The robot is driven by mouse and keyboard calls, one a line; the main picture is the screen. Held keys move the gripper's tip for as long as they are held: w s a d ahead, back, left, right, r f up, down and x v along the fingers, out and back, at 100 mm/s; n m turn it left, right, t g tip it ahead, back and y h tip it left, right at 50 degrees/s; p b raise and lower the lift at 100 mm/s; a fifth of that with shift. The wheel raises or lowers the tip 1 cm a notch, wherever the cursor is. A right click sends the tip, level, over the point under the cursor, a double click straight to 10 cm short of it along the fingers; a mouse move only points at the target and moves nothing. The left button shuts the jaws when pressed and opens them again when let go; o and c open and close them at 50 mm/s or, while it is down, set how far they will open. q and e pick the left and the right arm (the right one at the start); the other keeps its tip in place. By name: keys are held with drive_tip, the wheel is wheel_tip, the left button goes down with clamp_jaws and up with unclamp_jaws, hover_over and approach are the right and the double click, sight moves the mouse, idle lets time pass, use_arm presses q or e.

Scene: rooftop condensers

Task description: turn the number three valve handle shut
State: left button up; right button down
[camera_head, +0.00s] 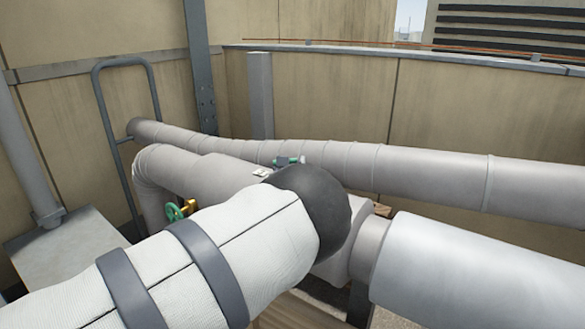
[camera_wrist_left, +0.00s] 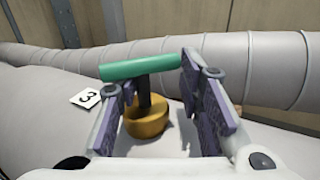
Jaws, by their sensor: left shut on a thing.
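The number three valve has a green bar handle (camera_wrist_left: 138,67) on a dark stem above a yellow round body (camera_wrist_left: 147,119). A white tag marked 3 (camera_wrist_left: 86,98) lies beside it on the pale pipe. My left gripper (camera_wrist_left: 158,76) is around the handle, with one purple-padded finger on each side, and is shut on it. In the head view the green handle (camera_head: 288,160) shows small just behind my left arm, and the tag (camera_head: 261,172) is to its left. My arm hides most of the gripper and the valve body there. My right gripper is not in view.
Another valve with a green wheel (camera_head: 175,212) and yellow parts stands left, close to my left arm. A long grey pipe (camera_head: 400,170) runs behind the handle. A tan panel wall (camera_head: 330,95) closes the back. A grey metal rail (camera_head: 98,100) stands at the left.

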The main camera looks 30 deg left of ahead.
use_arm(q)
drive_tip(key=shift+s+a+y, duration=0.25)
drive_tip(key=shift+a+y, duration=0.05)
drive_tip(key=shift+a, duration=0.5)
drive_tip(key=o, duration=1.7)
drive_tip(key=shift+s+a+n, duration=0.25)
drive_tip(key=shift+a+n, duration=0.05)
drive_tip(key=shift+a, duration=0.05)
drive_tip(key=shift+o, duration=0.2)
drive_tip(key=shift+w+d, duration=0.1)
drive_tip(key=shift+d, duration=0.25)
drive_tip(key=v, duration=1.2)
drive_tip(key=shift+r, duration=0.2)
